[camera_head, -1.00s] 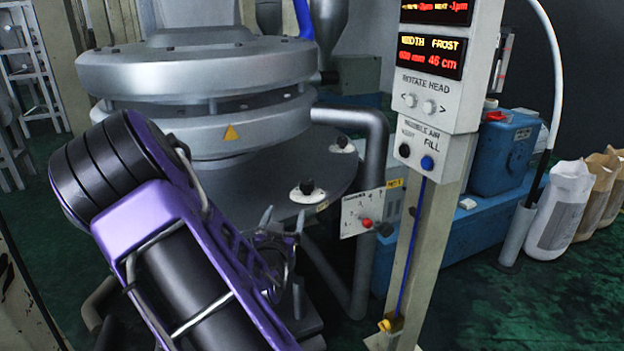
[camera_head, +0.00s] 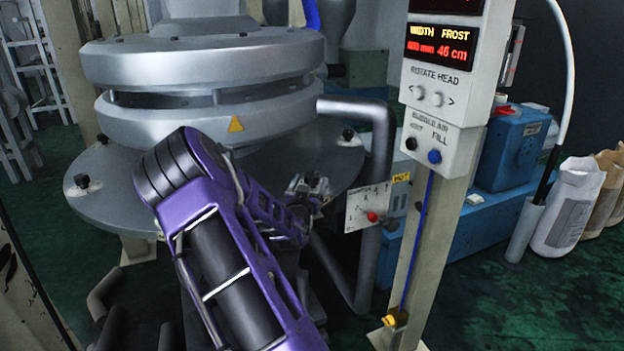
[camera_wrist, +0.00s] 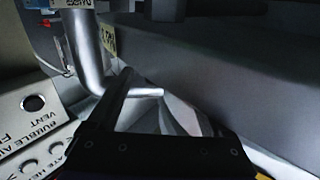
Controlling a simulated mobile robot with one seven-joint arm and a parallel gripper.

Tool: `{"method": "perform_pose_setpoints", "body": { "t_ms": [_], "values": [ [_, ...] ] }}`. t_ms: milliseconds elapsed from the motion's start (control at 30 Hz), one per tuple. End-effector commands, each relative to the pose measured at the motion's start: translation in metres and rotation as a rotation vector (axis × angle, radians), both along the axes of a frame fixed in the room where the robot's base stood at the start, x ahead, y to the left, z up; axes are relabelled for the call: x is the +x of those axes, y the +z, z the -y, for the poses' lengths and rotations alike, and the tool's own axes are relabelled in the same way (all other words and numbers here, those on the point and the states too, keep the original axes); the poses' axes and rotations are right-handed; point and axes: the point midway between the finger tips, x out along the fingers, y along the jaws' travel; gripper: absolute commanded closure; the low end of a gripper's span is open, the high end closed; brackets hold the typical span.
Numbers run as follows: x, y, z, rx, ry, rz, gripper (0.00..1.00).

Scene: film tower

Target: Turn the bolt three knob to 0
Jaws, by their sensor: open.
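Black knobs on pale dials sit around the rim of the round grey plate (camera_head: 120,210) in the head view. One knob (camera_head: 82,181) is at the far left and another (camera_head: 348,136) at the back right. A third dark knob (camera_head: 312,179) shows at the front right, partly covered by my gripper (camera_head: 310,188). My gripper is open, with its fingers at this knob; I cannot tell whether they touch it. Numbers and marks on the dials are too small to read. In the wrist view the dark gripper body fills the bottom centre, and no knob can be made out.
A post with the bubble air panel (camera_head: 438,145) stands to the right. A small panel with a red button (camera_head: 368,208) and a bent grey pipe (camera_head: 378,150) are close to my gripper's right. The stacked metal rings (camera_head: 200,75) rise above the plate.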

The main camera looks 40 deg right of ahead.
Motion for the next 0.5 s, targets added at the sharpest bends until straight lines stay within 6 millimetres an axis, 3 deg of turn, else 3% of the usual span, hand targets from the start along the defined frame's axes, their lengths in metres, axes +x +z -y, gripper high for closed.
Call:
{"method": "perform_pose_setpoints", "body": {
  "t_ms": [200,500],
  "values": [
    [0.018,0.000,0.019,0.000,0.000,0.000,0.16],
    [0.022,0.000,0.024,0.000,0.000,0.000,0.16]
  ]
}}
